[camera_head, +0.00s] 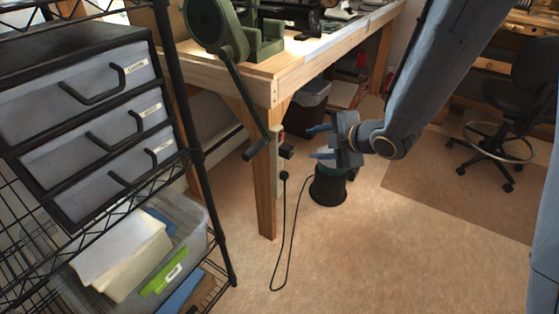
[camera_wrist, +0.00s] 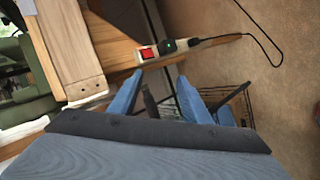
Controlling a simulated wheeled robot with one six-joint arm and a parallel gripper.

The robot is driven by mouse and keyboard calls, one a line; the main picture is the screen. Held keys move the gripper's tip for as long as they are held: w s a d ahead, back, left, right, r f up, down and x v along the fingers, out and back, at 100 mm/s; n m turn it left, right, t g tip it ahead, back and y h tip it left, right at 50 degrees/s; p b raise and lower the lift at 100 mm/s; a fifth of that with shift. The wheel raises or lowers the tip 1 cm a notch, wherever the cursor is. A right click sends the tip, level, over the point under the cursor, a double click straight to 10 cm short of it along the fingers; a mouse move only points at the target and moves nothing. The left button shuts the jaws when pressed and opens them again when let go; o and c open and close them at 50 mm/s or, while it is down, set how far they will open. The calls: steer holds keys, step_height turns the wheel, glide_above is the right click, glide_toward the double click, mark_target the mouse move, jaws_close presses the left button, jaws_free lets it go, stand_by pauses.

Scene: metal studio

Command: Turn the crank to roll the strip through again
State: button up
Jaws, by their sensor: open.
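The green rolling mill (camera_head: 263,42) stands on the wooden bench, with a round green wheel housing at its side. Its crank arm (camera_head: 245,98) hangs down past the bench corner and ends in a dark handle (camera_head: 256,148). My gripper (camera_head: 318,142) is open and empty to the right of the handle, apart from it, with its blue fingers pointing left. In the wrist view a dark bar (camera_wrist: 152,105) shows between the open fingers (camera_wrist: 158,98); I cannot tell for sure that it is the handle. Part of the mill (camera_wrist: 22,75) shows at the left there. I cannot make out the strip.
A power strip (camera_wrist: 147,53) with a red switch and a plugged cord is on the bench leg. A black wire shelf with a grey drawer unit (camera_head: 85,110) stands at the left. A dark bin (camera_head: 328,188) and a stool (camera_head: 490,140) stand on the floor.

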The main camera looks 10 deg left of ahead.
mark_target(259, 150)
steer(key=a+f+n+y+b, duration=0.1)
steer(key=a+n, duration=0.1)
steer(key=a, duration=0.3)
steer(key=a+f+n+g+y+b, duration=0.1)
steer(key=a+f+n+y+b, duration=0.1)
steer(key=a, duration=0.4)
steer(key=a+f+n+g+y+b, duration=0.1)
steer(key=a+n+y+b, duration=0.1)
steer(key=a, duration=0.4)
steer(key=shift+s+a+f+n, duration=0.15)
steer(key=shift+a+f+n, duration=0.1)
steer(key=shift+n, duration=0.45)
steer(key=shift+c, duration=0.5)
